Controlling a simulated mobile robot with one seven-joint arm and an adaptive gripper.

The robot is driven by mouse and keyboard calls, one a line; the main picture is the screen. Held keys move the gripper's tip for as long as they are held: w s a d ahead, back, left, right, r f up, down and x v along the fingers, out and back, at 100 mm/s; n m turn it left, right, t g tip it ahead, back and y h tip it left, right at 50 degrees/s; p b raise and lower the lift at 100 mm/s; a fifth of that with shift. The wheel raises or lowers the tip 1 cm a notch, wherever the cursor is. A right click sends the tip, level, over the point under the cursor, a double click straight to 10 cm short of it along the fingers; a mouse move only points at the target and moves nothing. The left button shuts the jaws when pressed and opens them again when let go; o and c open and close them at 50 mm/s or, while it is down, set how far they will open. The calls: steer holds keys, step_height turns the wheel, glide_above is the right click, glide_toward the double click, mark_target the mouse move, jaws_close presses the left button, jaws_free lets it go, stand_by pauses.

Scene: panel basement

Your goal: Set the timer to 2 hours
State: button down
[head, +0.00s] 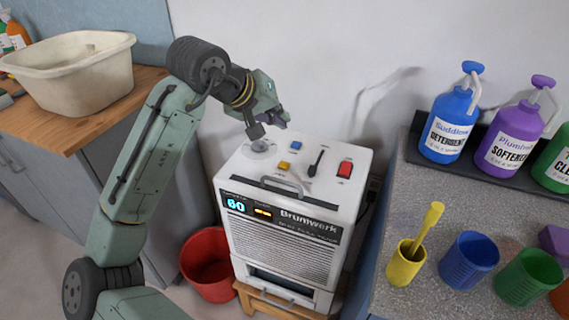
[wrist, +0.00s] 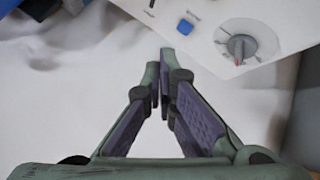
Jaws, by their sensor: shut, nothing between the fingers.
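The white Brunnwerk machine (head: 285,225) stands low against the wall, with controls on its top. A round white dial plate (head: 262,150) sits at its back left, partly covered by my gripper in the head view. In the wrist view its grey dial knob (wrist: 241,46) is clear, with a red mark pointing down in the picture. The blue display (head: 236,206) reads 60. An amber display (head: 263,212) beside it is too small to read. My gripper (head: 284,121) is shut and empty near the machine's back edge. In the wrist view its fingertips (wrist: 165,60) are apart from the dial.
A blue button (head: 296,146), yellow button (head: 283,165), black lever (head: 317,160) and red switch (head: 345,169) share the top. A red bucket (head: 208,262) stands left. A counter at right holds bottles and coloured cups. The wall is close behind.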

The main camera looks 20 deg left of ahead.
steer(key=b, duration=0.6)
glide_above(281, 163)
step_height(281, 163, down, 7)
steer(key=shift+a, duration=0.1)
steer(key=shift+f+b, duration=0.45)
steer(key=shift+f, duration=0.4)
steer(key=shift+f, duration=0.2)
steer(key=shift+f, duration=0.25)
steer(key=shift+f+b, duration=0.4)
steer(key=shift+f, duration=0.05)
stand_by(0.8)
steer(key=shift+r, duration=0.1)
steer(key=shift+r+p, duration=0.8)
steer(key=shift+p, duration=0.1)
